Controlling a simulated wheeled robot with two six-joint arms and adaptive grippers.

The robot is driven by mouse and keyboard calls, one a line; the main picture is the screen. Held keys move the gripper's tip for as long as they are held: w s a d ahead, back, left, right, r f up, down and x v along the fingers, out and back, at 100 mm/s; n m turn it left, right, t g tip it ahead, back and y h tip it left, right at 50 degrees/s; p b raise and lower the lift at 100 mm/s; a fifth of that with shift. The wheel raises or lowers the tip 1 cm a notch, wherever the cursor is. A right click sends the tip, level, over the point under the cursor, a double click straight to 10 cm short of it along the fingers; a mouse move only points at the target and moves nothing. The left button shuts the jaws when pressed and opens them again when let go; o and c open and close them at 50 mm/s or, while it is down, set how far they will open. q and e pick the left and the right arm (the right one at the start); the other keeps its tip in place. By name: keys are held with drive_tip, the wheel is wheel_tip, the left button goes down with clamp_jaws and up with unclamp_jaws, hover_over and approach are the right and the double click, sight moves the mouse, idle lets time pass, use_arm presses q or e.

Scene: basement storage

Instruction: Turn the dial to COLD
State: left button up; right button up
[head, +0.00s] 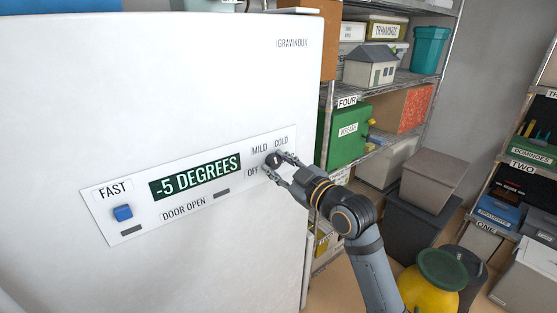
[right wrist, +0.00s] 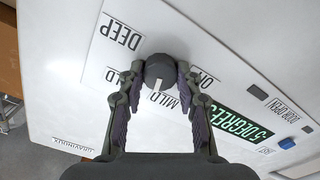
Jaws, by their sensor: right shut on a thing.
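The dial (head: 273,158) is a dark round knob at the right end of the control panel (head: 140,213) on a white appliance. In the right wrist view the dial (right wrist: 160,68) has a white mark that points toward the MILD label (right wrist: 160,97). The OFF, DEEP and partly covered COLD labels stand around it. My right gripper (head: 277,163) is shut on the dial, one finger on each side of it, as the right wrist view also shows (right wrist: 160,75). In the head view the gripper hides the area right of the dial. My left gripper is not in view.
The panel also has a green display (head: 195,177) reading -5 DEGREES and a blue FAST button (head: 122,212). Shelves with boxes (head: 349,130) stand right of the appliance. Grey bins (head: 425,190) and a yellow container (head: 430,285) are on the floor near my right arm.

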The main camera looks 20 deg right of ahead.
drive_tip(key=m+p, duration=0.3)
drive_tip(key=m, duration=0.2)
drive_tip(key=shift+r+m+p, duration=0.15)
drive_tip(key=shift+m+p, duration=0.15)
drive_tip(key=shift+p, duration=0.1)
drive_tip(key=shift+m+p, duration=1.4)
drive_tip(key=shift+m, duration=0.7)
drive_tip(key=shift+f, duration=0.2)
drive_tip(key=o, duration=1.1)
drive_tip(key=shift+o, duration=0.2)
drive_tip(key=shift+r, duration=0.1)
